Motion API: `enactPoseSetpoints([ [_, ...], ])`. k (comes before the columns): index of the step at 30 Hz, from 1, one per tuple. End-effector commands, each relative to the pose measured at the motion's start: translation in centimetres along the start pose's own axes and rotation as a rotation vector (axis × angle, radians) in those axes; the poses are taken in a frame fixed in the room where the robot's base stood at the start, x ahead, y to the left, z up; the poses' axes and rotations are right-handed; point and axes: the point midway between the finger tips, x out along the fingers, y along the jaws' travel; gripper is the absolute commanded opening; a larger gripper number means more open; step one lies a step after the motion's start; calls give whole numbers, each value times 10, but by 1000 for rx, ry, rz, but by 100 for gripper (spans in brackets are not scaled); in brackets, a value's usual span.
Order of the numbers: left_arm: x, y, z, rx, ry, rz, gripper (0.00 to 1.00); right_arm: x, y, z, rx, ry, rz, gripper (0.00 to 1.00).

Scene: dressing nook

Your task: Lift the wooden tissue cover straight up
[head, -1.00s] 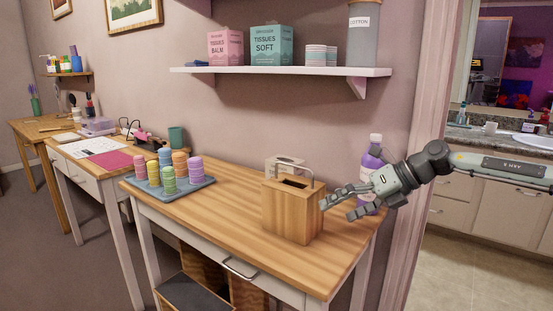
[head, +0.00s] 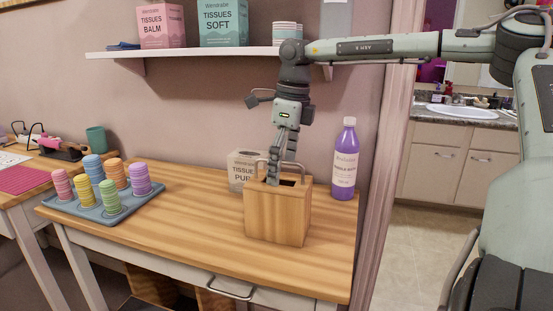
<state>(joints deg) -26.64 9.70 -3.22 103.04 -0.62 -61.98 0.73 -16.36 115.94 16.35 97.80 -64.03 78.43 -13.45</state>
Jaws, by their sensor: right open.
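The wooden tissue cover (head: 277,220) is a box with a dark slot in its top and a metal handle arching over it. It stands upright on the wooden table (head: 180,235). My right gripper (head: 279,176) points straight down over the cover's top, its fingertips at the slot and handle. It is open. The fingers overlap the handle in view, so I cannot tell if they touch it. Behind the cover stands a tissue box (head: 241,170) with partly hidden lettering. My left gripper is not in view.
A purple bottle (head: 345,165) stands close to the right of the cover. A blue-grey tray (head: 88,212) with several coloured stacks is on the left. A shelf (head: 190,51) with tissue boxes hangs above, near my right arm. The table between tray and cover is clear.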

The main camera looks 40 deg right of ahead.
Motion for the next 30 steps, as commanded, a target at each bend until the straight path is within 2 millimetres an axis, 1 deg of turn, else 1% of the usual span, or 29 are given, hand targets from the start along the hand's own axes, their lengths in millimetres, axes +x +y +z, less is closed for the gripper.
enactPoseSetpoints([
  [1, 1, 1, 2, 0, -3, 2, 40, 9, 1, -1, -1, 4, 4, 100],
  [3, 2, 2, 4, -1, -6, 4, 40, 20, 1, -1, 0, 4, 3, 100],
  [6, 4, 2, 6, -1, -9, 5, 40, 35, 1, -1, 1, 3, 3, 100],
  [10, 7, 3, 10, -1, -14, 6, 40, 50, 1, -1, 1, 2, 3, 100],
  [15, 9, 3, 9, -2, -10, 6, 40, 58, 0, 0, 0, 0, 0, 100],
  [22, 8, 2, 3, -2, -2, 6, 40, 58, 0, 0, 1, -1, 0, 100],
  [23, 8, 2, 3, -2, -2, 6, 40, 58, 0, 0, 1, -1, 1, 98],
  [30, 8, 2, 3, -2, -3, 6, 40, 58, 0, 0, 1, -1, 1, 68],
])
